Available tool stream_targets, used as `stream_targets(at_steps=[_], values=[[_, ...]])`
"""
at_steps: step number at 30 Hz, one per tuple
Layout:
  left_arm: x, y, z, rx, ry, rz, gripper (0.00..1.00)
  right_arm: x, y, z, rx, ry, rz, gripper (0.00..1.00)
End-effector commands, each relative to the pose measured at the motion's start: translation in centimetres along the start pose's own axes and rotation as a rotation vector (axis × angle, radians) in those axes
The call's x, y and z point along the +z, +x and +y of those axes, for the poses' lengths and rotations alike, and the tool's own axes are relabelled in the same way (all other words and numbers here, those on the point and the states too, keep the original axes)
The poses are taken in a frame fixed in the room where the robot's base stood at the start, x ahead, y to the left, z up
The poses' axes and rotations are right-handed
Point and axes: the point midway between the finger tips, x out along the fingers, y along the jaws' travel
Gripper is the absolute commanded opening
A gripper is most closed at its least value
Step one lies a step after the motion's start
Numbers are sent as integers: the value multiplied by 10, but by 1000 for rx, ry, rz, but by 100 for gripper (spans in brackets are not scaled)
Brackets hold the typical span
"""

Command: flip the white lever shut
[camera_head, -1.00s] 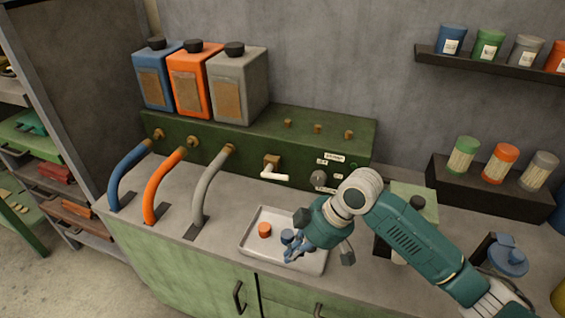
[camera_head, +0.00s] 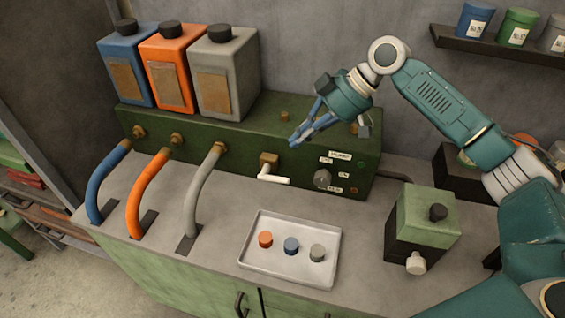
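The white lever (camera_head: 273,179) sticks out from a brass fitting (camera_head: 269,160) on the front of the green machine box (camera_head: 230,135). My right gripper (camera_head: 299,140) is above and a little right of the lever, in front of the box's top edge, and apart from the lever. Its blue fingers lie close together with nothing visible between them; whether they are fully shut is hard to tell. My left gripper is not in view.
A white tray (camera_head: 248,262) holds orange, blue and grey caps on the counter. Blue, orange and grey hoses curve down at the left. A grey knob (camera_head: 322,178) sits right of the lever. A green-topped box (camera_head: 425,215) stands at the right. Three canisters (camera_head: 170,75) stand behind.

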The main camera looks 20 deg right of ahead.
Motion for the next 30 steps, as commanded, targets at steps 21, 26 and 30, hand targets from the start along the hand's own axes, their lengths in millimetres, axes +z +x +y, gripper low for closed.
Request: stream_targets(at_steps=[21,26,30], values=[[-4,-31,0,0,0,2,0,28,95,0,1,0,-1,0],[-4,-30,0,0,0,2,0,29,96,0,1,0,-1,0],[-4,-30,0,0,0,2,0,29,96,0,1,0,-1,0]])
